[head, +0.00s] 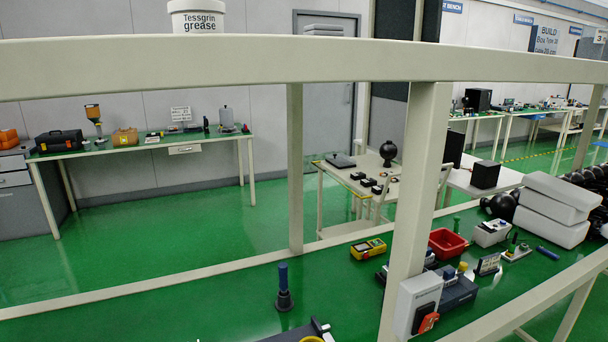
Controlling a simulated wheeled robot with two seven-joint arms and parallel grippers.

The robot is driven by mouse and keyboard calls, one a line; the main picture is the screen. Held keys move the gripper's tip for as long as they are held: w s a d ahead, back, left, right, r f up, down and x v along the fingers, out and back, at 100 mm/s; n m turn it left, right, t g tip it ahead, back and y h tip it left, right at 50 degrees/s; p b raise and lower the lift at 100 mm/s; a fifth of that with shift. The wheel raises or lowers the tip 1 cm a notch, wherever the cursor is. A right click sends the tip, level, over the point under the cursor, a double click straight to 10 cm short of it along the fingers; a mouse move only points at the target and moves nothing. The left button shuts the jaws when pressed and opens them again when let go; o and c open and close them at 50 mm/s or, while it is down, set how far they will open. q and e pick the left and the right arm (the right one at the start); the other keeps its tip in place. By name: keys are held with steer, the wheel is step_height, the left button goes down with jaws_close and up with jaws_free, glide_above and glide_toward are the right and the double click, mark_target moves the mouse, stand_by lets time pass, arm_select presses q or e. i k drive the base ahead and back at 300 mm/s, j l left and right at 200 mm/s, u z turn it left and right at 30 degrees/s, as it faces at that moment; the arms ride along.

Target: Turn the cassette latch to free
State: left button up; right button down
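I cannot pick out a cassette or its latch with certainty. A dark part with a bit of yellow (318,331) is cut off by the bottom edge, at the front of the green bench (215,310); I cannot tell what it is. A dark blue-grey device (458,291) sits on the bench at the right, partly hidden by the cream post. Neither of my grippers shows in the head view.
A cream beam (300,60) crosses the view, with a post (412,190) carrying a switch box (418,305). A blue-handled tool (283,289) stands upright on the bench. A yellow meter (368,249), red tray (447,243) and white boxes (553,212) lie farther right.

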mark_target(462, 266)
steer(key=l+z, duration=0.1)
steer(key=l, duration=0.7)
steer(key=i+l+z, duration=0.15)
steer(key=l, duration=0.6)
steer(key=k, duration=0.05)
